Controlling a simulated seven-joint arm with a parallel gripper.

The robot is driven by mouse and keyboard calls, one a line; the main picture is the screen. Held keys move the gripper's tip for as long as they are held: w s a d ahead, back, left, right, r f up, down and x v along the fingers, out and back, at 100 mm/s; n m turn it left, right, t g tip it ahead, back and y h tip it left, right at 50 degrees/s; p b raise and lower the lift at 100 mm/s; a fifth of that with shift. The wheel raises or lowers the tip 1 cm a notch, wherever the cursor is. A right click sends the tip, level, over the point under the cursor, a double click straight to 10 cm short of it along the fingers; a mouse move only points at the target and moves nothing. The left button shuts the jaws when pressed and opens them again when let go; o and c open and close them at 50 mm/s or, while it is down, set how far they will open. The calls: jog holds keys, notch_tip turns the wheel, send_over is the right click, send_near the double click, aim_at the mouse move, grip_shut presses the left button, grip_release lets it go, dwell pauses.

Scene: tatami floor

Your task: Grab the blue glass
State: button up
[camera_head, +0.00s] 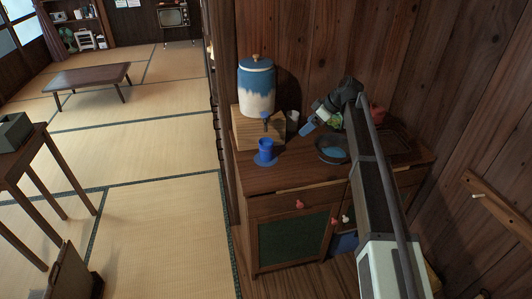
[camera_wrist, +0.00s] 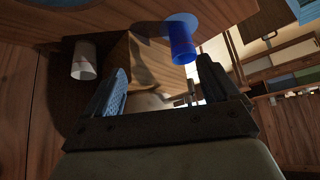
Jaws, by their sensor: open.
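The blue glass (camera_head: 265,146) stands upright on a flat, round blue patch (camera_head: 263,161), perhaps a coaster, at the left of the wooden cabinet top, in front of the dispenser's stand. My gripper (camera_head: 308,128) is to the right of the glass in the head view, apart from it. In the wrist view my gripper (camera_wrist: 162,70) is open, with nothing between its two fingers. There the blue glass (camera_wrist: 182,42) shows beyond the fingertips, nearer the right finger. The whole glass is visible there.
A blue-and-white dispenser (camera_head: 256,88) stands on a wooden stand (camera_head: 243,128) behind the glass. A white cup (camera_head: 293,116) stands right of the stand and also shows in the wrist view (camera_wrist: 84,60). A dark bowl (camera_head: 332,150) is to the right. The cabinet's left edge is close to the glass.

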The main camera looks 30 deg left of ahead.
jog(key=s+a+r+n+g+h, duration=0.1)
jog(key=s+a+r+n, duration=0.2)
jog(key=a, duration=0.4)
send_near(266, 150)
jog(key=w+a, duration=0.2)
jog(key=a, duration=0.1)
jog(key=shift+n, duration=0.3)
jog(key=shift+x, duration=2.7)
jog(key=shift+d+f, duration=0.1)
jog(key=shift+d, duration=0.05)
grip_shut()
